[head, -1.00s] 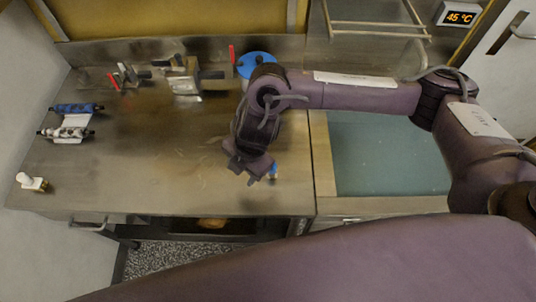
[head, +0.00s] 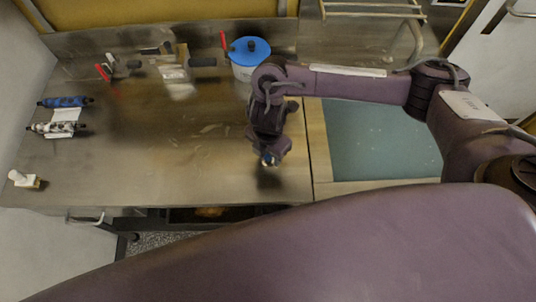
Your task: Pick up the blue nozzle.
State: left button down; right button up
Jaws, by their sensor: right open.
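My left gripper is out of view.
A blue-lidded pot (head: 249,62) and red-handled clamps (head: 113,68) stand at the back of the counter (head: 150,150). A teal panel (head: 380,140) is at right. The counter's middle is clear.

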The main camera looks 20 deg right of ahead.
jog(key=shift+f, duration=0.15)
grip_shut()
dwell(0.4)
